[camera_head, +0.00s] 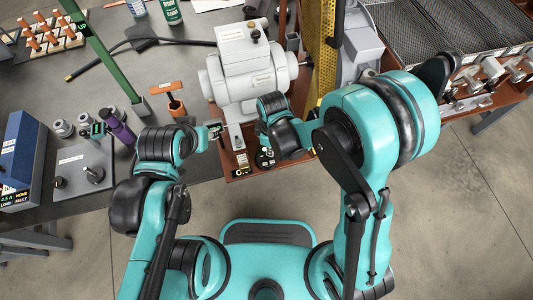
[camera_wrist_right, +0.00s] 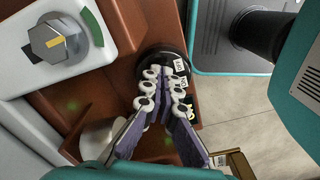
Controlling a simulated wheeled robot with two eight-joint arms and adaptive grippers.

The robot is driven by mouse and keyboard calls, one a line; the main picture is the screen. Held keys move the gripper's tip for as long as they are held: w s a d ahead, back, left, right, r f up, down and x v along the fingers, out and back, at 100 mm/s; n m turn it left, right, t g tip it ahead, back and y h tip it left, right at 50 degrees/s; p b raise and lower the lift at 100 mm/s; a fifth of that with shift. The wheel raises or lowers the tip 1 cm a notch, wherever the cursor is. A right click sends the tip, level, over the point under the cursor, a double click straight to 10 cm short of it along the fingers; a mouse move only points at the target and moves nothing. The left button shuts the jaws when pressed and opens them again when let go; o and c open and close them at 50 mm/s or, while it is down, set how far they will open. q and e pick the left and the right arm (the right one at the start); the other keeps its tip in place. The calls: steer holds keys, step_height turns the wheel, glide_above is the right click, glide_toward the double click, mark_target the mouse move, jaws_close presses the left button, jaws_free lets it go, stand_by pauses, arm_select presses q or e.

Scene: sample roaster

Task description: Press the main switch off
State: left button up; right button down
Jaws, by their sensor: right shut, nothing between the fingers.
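My right gripper (camera_wrist_right: 165,75) is shut and empty in the right wrist view. Its fingertips are over a dark round part with small pale labels (camera_wrist_right: 150,55) on a brown base; contact cannot be told. A grey rotary knob with a yellow mark (camera_wrist_right: 58,40) sits on a white plate to the left.
The grey roaster body (camera_head: 250,70) stands behind the grippers. An orange T-handle (camera_head: 172,95), a purple cylinder (camera_head: 118,126) and a green post (camera_head: 100,50) stand to the left. A blue box (camera_head: 22,160) is at the far left. Metal mesh trays (camera_head: 440,30) are at the upper right.

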steer(key=shift+r+p, duration=2.65)
steer(key=shift+r, duration=0.85)
steer(key=shift+f, duration=0.1)
steer(key=s+d+r+m+t, duration=0.2)
steer(key=d+r+m+t, duration=0.1)
steer(key=d+r+m, duration=0.4)
steer(key=s+d+r+m+t, duration=0.3)
steer(key=d+r+m+t, duration=0.1)
steer(key=d+r+m, duration=0.4)
step_height(320, 180, up, 3)
steer(key=d, duration=0.3)
steer(key=shift+m, duration=0.3)
steer(key=shift+s+a+f, duration=0.1)
